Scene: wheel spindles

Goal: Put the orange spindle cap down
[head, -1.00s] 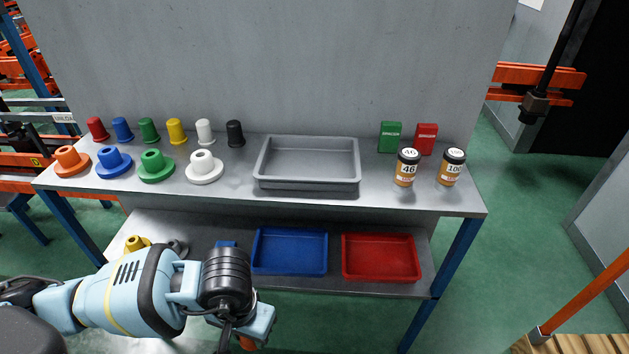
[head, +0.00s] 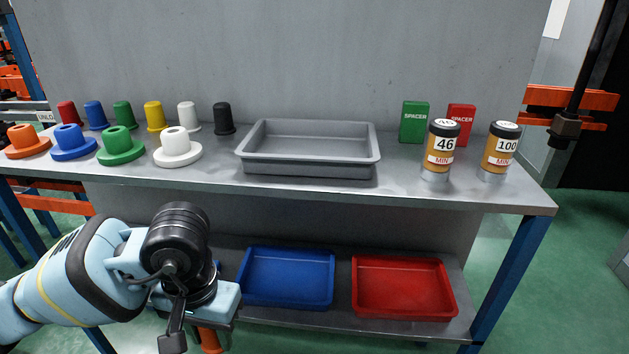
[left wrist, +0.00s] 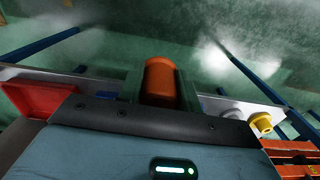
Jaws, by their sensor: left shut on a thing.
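The orange spindle cap (head: 209,341) is held in my left gripper (head: 206,328), low in front of the lower shelf in the head view. Only a small part of the cap shows there beneath the gripper. In the left wrist view the orange cap (left wrist: 160,82) sits between the two fingers of the left gripper (left wrist: 160,92), which is shut on it. The cap appears clear of any surface, though its lower end is not fully visible. My right gripper is in neither view.
The upper shelf holds a grey tray (head: 308,168), several coloured caps and flanged spindles at left, and spacer boxes and two labelled canisters at right. A blue tray (head: 287,304) and red tray (head: 404,315) lie on the lower shelf. A yellow spindle (left wrist: 262,122) shows at right.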

